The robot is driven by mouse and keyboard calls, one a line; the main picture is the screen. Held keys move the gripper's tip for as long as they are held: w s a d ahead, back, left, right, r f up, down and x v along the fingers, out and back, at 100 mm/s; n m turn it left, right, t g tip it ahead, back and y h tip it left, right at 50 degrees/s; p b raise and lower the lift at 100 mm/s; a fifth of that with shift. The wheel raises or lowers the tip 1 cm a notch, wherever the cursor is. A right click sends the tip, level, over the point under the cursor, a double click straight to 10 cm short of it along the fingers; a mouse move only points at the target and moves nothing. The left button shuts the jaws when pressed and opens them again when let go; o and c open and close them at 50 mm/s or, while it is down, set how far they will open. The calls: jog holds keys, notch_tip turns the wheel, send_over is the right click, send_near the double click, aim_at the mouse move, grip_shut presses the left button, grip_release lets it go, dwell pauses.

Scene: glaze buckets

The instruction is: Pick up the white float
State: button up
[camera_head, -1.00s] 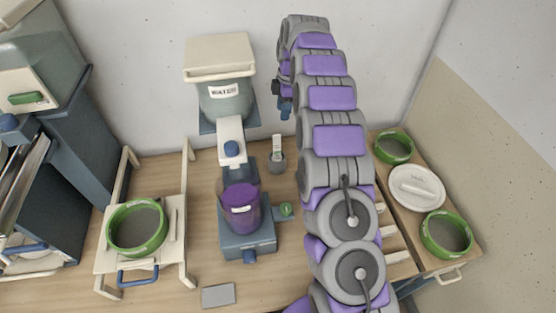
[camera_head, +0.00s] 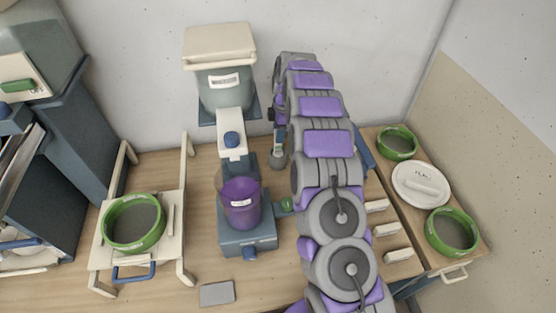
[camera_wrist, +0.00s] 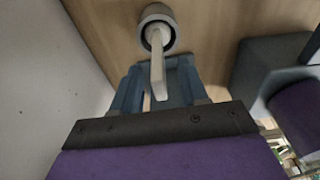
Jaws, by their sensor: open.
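The white float (camera_wrist: 157,62) is a slim, flat-sided white stick. It stands in a small grey cup (camera_wrist: 170,14) on the wooden table; the cup also shows in the head view (camera_head: 277,161). My gripper (camera_wrist: 157,84) is open, its blue fingers on either side of the float's upper part in the wrist view. I cannot tell whether either finger touches it. In the head view my gripper (camera_head: 279,138) is just above the cup and mostly hides the float.
A blue stand with a purple-filled container (camera_head: 240,203) is left of the cup. Behind it is a bucket labelled water (camera_head: 224,88). A green-rimmed sieve (camera_head: 134,222) sits on a rack at left. A tray at right holds a white lid (camera_head: 408,193).

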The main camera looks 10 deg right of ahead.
aim_at(277, 152)
jog(key=f, duration=0.3)
jog(key=shift+w+a+f+b, duration=0.1)
jog(key=shift+a+f+b, duration=0.1)
jog(key=shift+a+b, duration=0.15)
jog(key=shift+d+r, duration=0.1)
grip_shut()
